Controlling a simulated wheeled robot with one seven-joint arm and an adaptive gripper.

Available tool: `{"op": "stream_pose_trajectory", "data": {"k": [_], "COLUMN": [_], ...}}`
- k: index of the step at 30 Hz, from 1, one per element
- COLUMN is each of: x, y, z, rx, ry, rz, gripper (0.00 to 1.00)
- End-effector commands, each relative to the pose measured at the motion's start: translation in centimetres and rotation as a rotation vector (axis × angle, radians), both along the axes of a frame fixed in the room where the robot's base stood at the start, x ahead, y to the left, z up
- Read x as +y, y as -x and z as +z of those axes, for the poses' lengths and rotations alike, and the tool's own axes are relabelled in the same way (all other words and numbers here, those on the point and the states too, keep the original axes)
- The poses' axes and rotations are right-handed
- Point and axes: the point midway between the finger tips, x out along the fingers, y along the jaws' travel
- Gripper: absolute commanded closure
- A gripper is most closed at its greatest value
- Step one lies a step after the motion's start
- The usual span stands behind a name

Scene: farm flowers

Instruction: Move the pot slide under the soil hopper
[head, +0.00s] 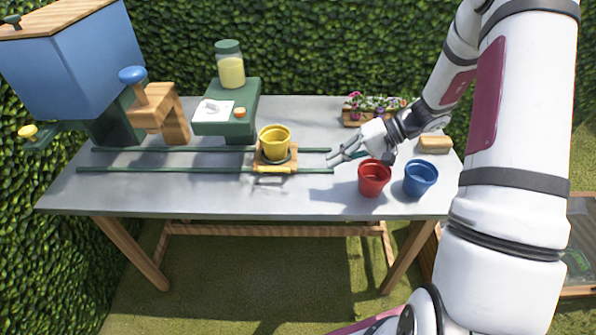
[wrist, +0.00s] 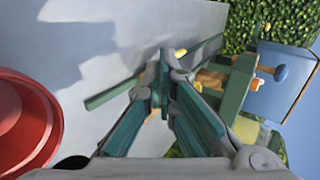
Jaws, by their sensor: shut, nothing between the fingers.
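The pot slide (head: 275,165) is a small wooden carriage on two dark green rails (head: 200,170) along the grey table. The soil hopper (head: 75,65) is the blue box on a dark green stand at the left end of the rails, well left of the slide. It also shows in the wrist view (wrist: 280,80). My gripper (head: 336,160) is shut and empty, just right of the slide, apart from it. In the wrist view my fingers (wrist: 163,75) hide most of the slide.
A red pot (head: 374,178) and a blue pot (head: 420,178) stand close to my gripper at the front right. A flower box (head: 370,108) and a tan block (head: 435,144) are behind. A green stand with a jar (head: 229,66) rises behind the rails. The left rails look clear.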

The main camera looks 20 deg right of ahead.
Motion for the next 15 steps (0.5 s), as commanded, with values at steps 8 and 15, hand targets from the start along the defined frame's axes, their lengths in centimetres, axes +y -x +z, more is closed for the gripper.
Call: {"op": "stream_pose_trajectory", "data": {"k": [8,15], "x": [-3.4,-0.8], "y": [-1.4,-2.5], "z": [0.5,-0.8], "rx": [-0.036,-0.035], "ry": [-0.126,-0.127], "rz": [-0.18,-0.176], "gripper": [1.0,1.0]}}
